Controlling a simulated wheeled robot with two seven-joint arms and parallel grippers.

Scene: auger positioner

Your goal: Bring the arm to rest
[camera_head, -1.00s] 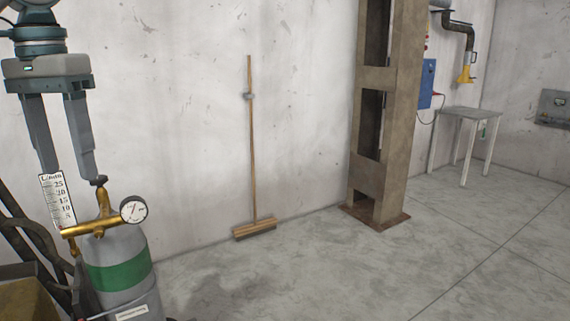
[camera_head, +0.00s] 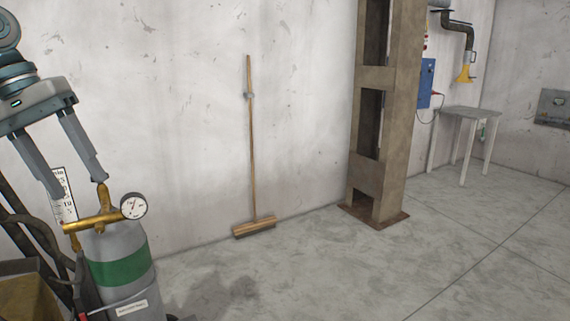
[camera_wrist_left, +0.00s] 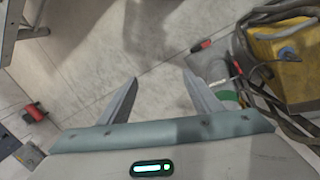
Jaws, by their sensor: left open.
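My left gripper (camera_head: 80,188) is at the left of the head view, tilted, with its two fingers pointing down and apart. It is open, and nothing shows between the fingers. In the head view its fingertips overlap the flow scale and the top of the gas cylinder (camera_head: 118,262); I cannot tell how far apart they are in depth. In the left wrist view the open gripper (camera_wrist_left: 160,82) has bare floor between its fingers. My right gripper is not in view.
The cylinder carries a brass regulator (camera_head: 95,220) and a round gauge (camera_head: 133,206). A broom (camera_head: 252,150) leans on the wall, left of a steel column (camera_head: 375,190). A yellow box (camera_wrist_left: 290,60) with cables is right in the wrist view.

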